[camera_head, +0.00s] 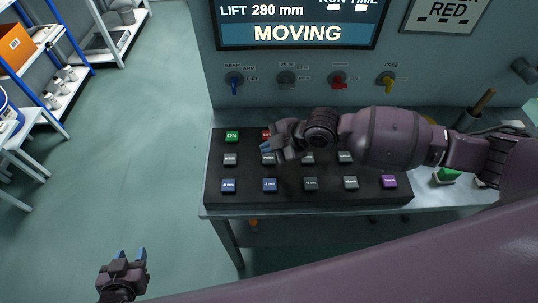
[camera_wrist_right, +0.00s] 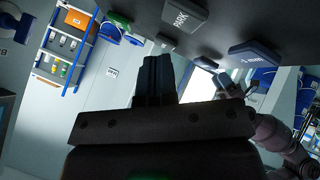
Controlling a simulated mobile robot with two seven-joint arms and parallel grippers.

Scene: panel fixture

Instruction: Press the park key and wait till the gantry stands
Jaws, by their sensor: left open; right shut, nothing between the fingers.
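The PARK key (camera_wrist_right: 185,15) is a grey key with white letters at the top of the right wrist view. In the head view the grey key labels are too small to read. My right gripper (camera_head: 266,148) is shut and empty over the left part of the black key panel (camera_head: 215,199), beside a grey key (camera_head: 268,159) in the middle row. In the wrist view its fingers (camera_wrist_right: 155,78) appear apart from the PARK key. The display (camera_head: 297,33) reads "LIFT 280 mm" and "MOVING". My left gripper (camera_head: 130,255) is open and empty over the floor, away from the panel. The gantry is not identifiable.
A green ON key (camera_head: 232,136) and a partly hidden red key (camera_head: 266,134) are in the back row. Blue keys (camera_head: 228,185) and a purple key (camera_head: 389,181) are in the front row. Coloured knobs (camera_head: 338,80) line the wall behind. Shelves (camera_head: 70,75) stand at the left.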

